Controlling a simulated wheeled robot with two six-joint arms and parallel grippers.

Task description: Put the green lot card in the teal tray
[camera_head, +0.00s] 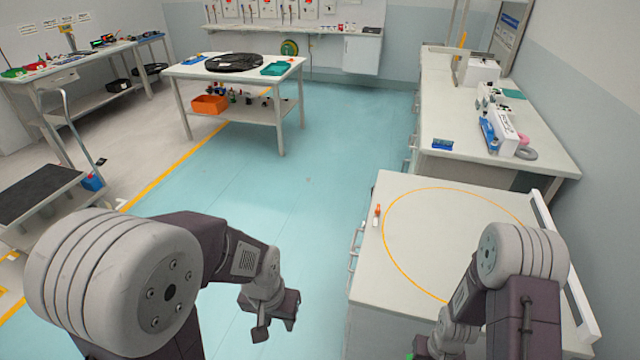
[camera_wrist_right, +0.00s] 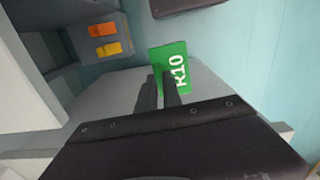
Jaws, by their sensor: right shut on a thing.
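The green lot card (camera_wrist_right: 174,62) with white lettering is in the right wrist view, gripped at its near edge. My right gripper (camera_wrist_right: 166,82) is shut on it. In the head view, the right gripper is mostly cut off at the bottom edge, with a sliver of green beside it. The teal tray (camera_head: 276,69) lies on the right end of the far middle table, well away from both grippers. My left gripper (camera_head: 275,328) hangs over the floor left of the near cabinet, its fingers apart and empty.
The far table (camera_head: 190,72) also carries a black round item (camera_head: 234,62), with an orange bin (camera_head: 209,104) on its lower shelf. A near cabinet (camera_head: 400,250) stands at right with a bench behind it. Blue-green floor (camera_head: 280,190) lies clear between me and the table.

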